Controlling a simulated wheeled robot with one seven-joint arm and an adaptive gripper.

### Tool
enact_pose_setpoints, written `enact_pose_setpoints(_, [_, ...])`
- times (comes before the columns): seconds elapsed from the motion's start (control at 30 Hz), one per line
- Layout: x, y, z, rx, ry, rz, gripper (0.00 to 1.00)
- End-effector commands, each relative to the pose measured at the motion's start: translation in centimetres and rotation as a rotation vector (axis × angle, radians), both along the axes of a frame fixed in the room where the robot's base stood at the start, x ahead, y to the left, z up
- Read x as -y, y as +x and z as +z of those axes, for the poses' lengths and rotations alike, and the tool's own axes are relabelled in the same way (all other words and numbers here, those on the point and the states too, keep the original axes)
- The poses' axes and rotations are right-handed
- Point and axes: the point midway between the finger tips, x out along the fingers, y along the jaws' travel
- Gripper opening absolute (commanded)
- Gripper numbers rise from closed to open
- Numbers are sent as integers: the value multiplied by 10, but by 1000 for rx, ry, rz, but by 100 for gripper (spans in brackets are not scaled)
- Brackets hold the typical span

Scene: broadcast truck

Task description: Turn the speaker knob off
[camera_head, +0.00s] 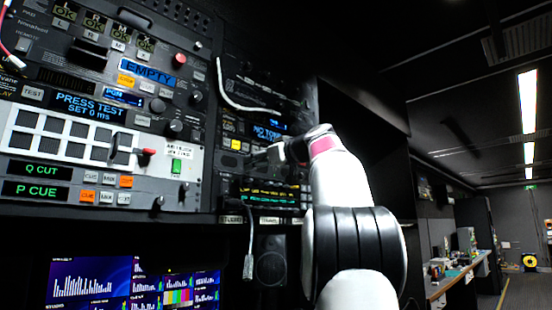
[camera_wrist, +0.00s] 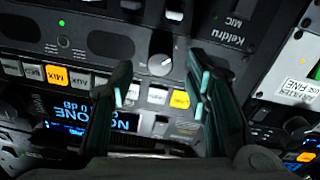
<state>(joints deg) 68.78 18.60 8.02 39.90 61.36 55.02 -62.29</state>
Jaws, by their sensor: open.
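My gripper (camera_head: 268,154) is open in front of the right rack panel in the head view. In the wrist view my gripper (camera_wrist: 160,84) has its two dark green fingers spread, with nothing between the tips. A round dark knob (camera_wrist: 160,65) with a pale pointer mark sits on the panel just beyond and between the fingertips. I cannot read a speaker label by it, and cannot tell whether the fingers touch it. In the head view, my gripper and arm hide this part of the panel.
A row of lit buttons (camera_wrist: 57,75) and a blue display (camera_wrist: 85,118) lie close to the knob. A white cable (camera_head: 228,95) hangs above my gripper. The left rack panel (camera_head: 100,128) carries more knobs and buttons. A dark speaker (camera_head: 270,262) sits below.

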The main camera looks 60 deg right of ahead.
Motion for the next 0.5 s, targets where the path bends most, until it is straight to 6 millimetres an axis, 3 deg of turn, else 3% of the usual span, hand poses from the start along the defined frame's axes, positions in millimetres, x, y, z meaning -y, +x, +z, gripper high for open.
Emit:
enact_pose_setpoints(0.3, [-16, -62, 0, -1, 0, -4, 44])
enact_pose_setpoints(0.5, [-22, -83, 0, -2, 1, 0, 44])
